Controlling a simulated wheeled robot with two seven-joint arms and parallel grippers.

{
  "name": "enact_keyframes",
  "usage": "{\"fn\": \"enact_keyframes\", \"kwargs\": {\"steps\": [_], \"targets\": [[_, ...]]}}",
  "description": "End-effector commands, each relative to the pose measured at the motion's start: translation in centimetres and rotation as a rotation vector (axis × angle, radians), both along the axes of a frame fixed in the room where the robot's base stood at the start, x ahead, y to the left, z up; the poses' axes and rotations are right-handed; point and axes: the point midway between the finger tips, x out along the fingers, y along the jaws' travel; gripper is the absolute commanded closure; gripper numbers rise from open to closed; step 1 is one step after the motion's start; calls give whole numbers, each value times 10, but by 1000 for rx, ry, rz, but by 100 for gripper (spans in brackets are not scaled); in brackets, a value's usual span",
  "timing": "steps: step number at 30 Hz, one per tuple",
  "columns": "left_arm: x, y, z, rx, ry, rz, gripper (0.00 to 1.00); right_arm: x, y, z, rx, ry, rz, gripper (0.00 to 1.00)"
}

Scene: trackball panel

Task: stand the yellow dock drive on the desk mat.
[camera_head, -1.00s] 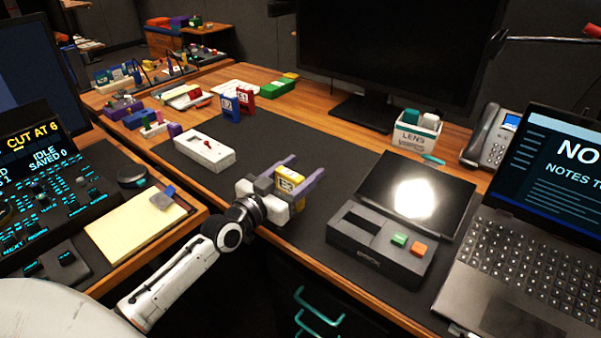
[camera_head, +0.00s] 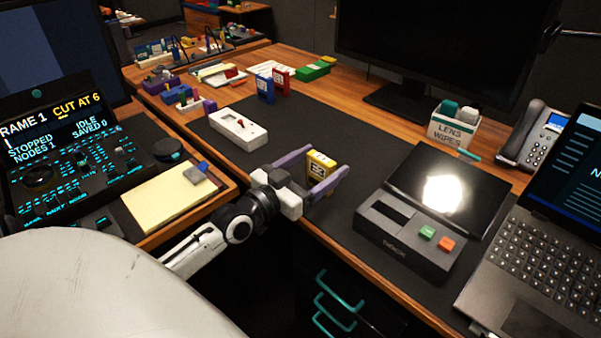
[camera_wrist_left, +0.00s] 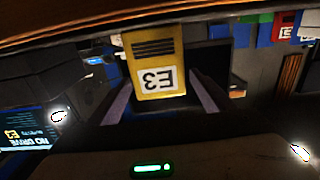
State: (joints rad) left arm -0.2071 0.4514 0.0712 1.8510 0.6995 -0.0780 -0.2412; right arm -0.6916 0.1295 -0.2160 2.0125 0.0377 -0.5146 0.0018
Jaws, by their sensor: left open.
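The yellow dock drive (camera_head: 320,166), with a white E3 label, stands upright near the front edge of the dark desk mat (camera_head: 290,118). Its foot is partly hidden behind my left gripper. My left gripper (camera_head: 327,160) is open, with its purple fingers either side of the drive and gaps beside it. In the left wrist view the drive (camera_wrist_left: 155,62) shows upside down between the spread fingers (camera_wrist_left: 163,98), apart from both. My right gripper is in neither view.
A dark dock with green and orange buttons (camera_head: 408,240) stands to the right, before a laptop (camera_head: 530,250). A white box (camera_head: 237,129) and blue (camera_head: 265,89) and red (camera_head: 281,80) drives stand further back. The mat's middle is clear.

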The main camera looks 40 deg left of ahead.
Motion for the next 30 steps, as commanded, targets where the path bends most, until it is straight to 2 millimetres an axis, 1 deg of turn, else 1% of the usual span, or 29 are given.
{"fn": "enact_keyframes", "kwargs": {"steps": [1,6,9,12,18,30], "targets": [[-13,0,-1,2,6,-2,25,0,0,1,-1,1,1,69],[-45,3,-1,1,5,-2,25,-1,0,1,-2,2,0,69],[-59,4,-1,1,4,-1,25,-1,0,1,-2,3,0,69],[-68,5,0,-1,1,-1,25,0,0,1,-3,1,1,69],[-75,6,0,0,0,-1,25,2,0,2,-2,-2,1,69],[-75,6,0,0,0,-1,25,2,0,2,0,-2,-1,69]]}}
